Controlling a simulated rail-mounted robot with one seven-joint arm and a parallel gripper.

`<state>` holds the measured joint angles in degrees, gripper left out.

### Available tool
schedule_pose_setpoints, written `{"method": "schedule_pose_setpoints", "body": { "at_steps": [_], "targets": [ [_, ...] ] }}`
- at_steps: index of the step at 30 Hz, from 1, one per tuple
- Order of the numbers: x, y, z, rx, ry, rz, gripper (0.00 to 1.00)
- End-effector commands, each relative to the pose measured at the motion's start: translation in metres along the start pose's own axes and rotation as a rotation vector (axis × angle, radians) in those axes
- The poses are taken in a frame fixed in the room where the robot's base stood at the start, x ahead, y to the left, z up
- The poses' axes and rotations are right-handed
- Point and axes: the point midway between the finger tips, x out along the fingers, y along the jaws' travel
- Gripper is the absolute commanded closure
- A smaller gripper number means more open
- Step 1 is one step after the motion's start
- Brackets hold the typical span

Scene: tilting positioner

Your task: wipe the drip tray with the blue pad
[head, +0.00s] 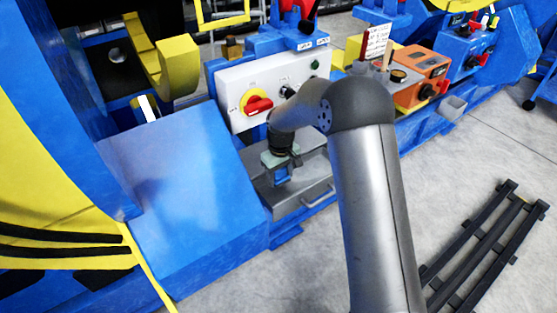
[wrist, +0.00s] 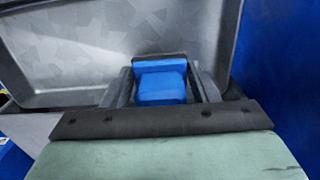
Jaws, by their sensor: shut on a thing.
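The blue pad (wrist: 161,85) is held between the two dark fingers of my gripper (wrist: 162,88) in the wrist view. In the head view my gripper (head: 282,175) points down over the grey metal drip tray (head: 302,193), with the blue pad (head: 283,181) just visible below it. The drip tray (wrist: 60,60) fills the upper part of the wrist view, with its raised rim and mottled floor showing. I cannot tell whether the pad touches the tray floor.
A grey control panel (head: 235,88) with a red and yellow rotary switch (head: 258,105) stands behind the tray. A blue sloped housing (head: 180,190) is at its left. A handle (head: 318,198) sticks out at the tray's front. A dark slatted rack (head: 485,245) lies on the floor.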

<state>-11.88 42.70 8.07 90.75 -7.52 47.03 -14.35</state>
Motion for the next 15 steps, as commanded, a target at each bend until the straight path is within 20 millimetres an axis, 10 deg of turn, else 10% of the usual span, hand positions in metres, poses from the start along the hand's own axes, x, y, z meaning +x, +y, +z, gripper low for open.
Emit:
{"method": "schedule_pose_setpoints", "body": {
  "at_steps": [15],
  "targets": [
    [-0.049, 0.001, 0.0, 0.002, 0.0, -0.001, 0.71]
  ]
}}
